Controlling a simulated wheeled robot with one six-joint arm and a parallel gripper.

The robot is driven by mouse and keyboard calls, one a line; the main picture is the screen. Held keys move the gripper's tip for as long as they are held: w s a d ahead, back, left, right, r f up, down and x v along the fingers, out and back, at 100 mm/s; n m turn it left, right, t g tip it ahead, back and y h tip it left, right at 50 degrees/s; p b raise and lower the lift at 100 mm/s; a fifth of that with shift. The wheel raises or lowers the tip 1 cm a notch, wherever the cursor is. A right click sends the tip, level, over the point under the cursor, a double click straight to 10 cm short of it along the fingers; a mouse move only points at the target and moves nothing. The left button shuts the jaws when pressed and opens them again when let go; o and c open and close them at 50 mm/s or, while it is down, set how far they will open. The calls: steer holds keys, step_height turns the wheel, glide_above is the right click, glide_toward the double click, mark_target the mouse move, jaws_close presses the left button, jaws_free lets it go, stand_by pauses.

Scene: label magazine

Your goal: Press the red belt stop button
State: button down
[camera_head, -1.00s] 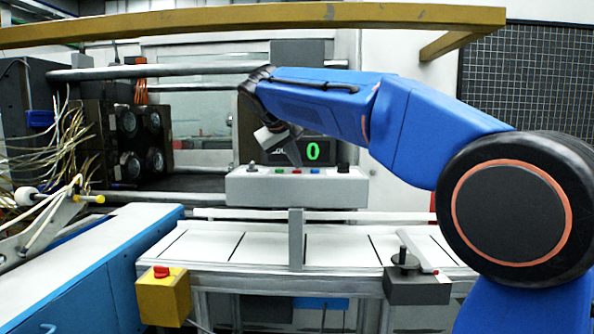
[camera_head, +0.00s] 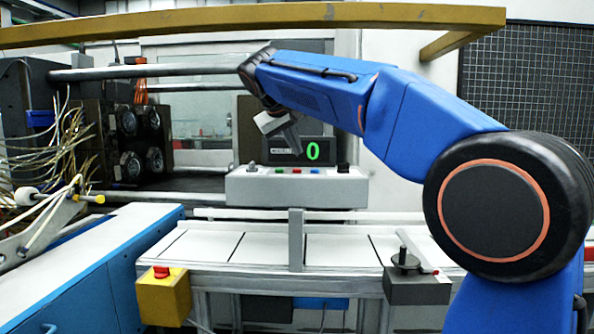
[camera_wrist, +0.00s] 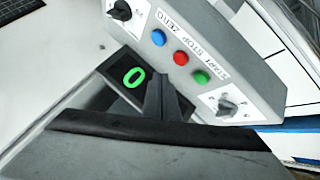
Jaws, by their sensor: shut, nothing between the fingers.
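The red button (camera_head: 297,171) sits in the middle of a row on top of the grey control box, between a green button (camera_head: 280,171) and a blue button (camera_head: 315,171). In the wrist view the red button (camera_wrist: 181,58) shows clear of the fingers, with upside-down lettering beside the row. My gripper (camera_head: 298,151) is shut and empty, pointing down above the box, apart from the red button. In the wrist view its fingertips (camera_wrist: 162,78) show below and left of the red button.
A display (camera_head: 313,151) behind shows a green 0. A yellow box (camera_head: 163,297) with another red button is at lower left. A yellow beam (camera_head: 250,20) crosses overhead.

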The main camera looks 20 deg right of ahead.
steer(key=shift+r, duration=1.45)
steer(key=shift+g+y, duration=0.4)
steer(key=shift+y, duration=0.2)
steer(key=s+d+f, duration=0.1)
steer(key=s+f, duration=0.1)
steer(key=s, duration=0.1)
steer(key=s+d+f, duration=0.3)
steer(key=s+f, duration=0.1)
steer(key=s, duration=0.1)
steer(key=shift+s+d+f, duration=0.2)
steer(key=shift+s+f, duration=0.1)
steer(key=s+d+f+m+g+y, duration=0.1)
steer(key=s+f+y, duration=0.1)
steer(key=s+f, duration=1.5)
steer(key=s+d+f+y, duration=0.2)
steer(key=s+f, duration=1.4)
steer(key=f, duration=0.3)
steer(key=shift+s+d+m+g, duration=0.2)
steer(key=shift+s+m+g, duration=0.15)
steer(key=shift+m+g, duration=0.05)
